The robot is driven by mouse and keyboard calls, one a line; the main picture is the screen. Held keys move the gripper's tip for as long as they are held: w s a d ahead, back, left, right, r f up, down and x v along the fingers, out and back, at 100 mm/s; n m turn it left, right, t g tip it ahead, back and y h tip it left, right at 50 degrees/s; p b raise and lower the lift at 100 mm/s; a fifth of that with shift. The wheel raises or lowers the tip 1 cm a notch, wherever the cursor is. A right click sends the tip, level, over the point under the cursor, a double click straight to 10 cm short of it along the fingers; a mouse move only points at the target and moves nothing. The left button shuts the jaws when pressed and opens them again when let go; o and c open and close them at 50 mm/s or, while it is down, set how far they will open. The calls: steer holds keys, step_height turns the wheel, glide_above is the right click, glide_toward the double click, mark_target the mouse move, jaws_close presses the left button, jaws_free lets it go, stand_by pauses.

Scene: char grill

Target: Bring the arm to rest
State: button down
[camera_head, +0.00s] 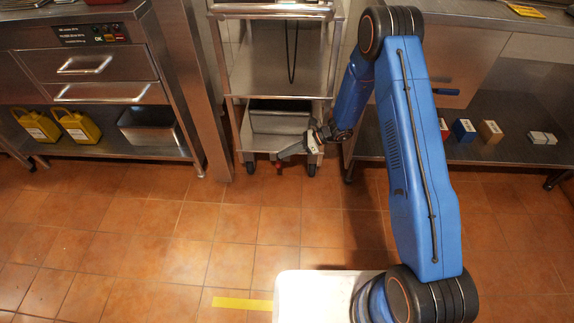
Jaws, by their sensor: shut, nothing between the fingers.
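My blue arm rises from my white base at the lower right and folds over at the top. My gripper (280,161) hangs from its far end, pointing left and slightly down. It is shut and holds nothing. It appears in front of the lower part of a metal shelf cart (277,70), clear of any object that I can see. The fingertips are small and dark here.
A steel counter with drawers (100,70) stands at the left, with yellow jugs (76,126) and a metal pan (150,126) below. A steel counter (535,110) at the right holds small boxes (490,131). The tiled floor (150,230) is open, with a yellow strip (243,303).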

steer(key=shift+r, duration=0.45)
steer(key=shift+s, duration=0.15)
steer(key=s+d+r+n+h, duration=0.1)
steer(key=s+d+r+n, duration=0.35)
steer(key=r, duration=0.55)
steer(key=s+d+r+n+h, duration=0.25)
steer(key=s+r, duration=0.25)
steer(key=r, duration=0.5)
steer(key=s+d+r+n+h, duration=0.1)
steer(key=s+d+r+n, duration=0.35)
steer(key=r, duration=0.55)
steer(key=s+d+r+n+t+h, duration=0.3)
steer(key=s+d+r, duration=0.3)
steer(key=s+d, duration=0.4)
steer(key=s+d+r+n+t+h, duration=0.3)
steer(key=s+d+r+n, duration=0.3)
steer(key=s, duration=0.9)
steer(key=d+h, duration=0.1)
steer(key=d, duration=0.2)
steer(key=shift+d+r, duration=0.35)
steer(key=shift+d, duration=0.05)
